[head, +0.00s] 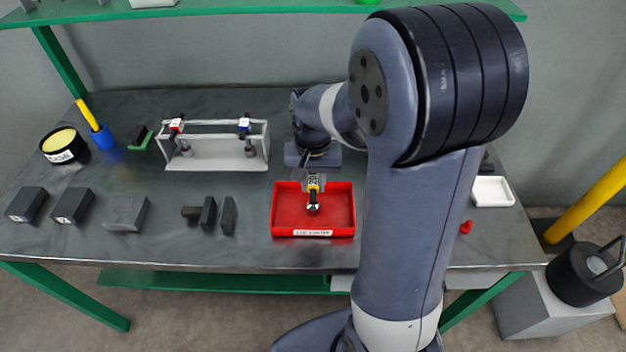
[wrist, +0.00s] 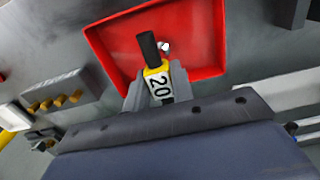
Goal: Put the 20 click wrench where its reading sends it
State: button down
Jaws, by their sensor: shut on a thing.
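The 20 click wrench (wrist: 157,82) has a yellow band, a white label reading 20 and a black end. It also shows in the head view (head: 313,183). My gripper (wrist: 152,95) is shut on it. In both views the wrench overlaps the red tray (head: 284,215); the tray also shows in the wrist view (wrist: 205,45). A label on the tray's front wall is too small to read surely. Whether the wrench touches the tray floor, I cannot tell. The rack (head: 215,163) at the left holds a red-marked tool (head: 177,126) and a blue-marked tool (head: 244,126).
Dark blocks (head: 73,205) lie along the front left of the bench. A white tray (head: 492,191) and a small red piece (head: 466,227) are at the right. Bench between rack and blocks is clear.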

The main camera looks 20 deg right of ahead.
jog(key=shift+f, duration=0.1)
jog(key=c, duration=1.7)
grip_release()
jog(key=shift+f, duration=0.1)
jog(key=o, duration=0.5)
notch_tip(320, 180, up, 12)
jog(key=shift+r, duration=0.25)
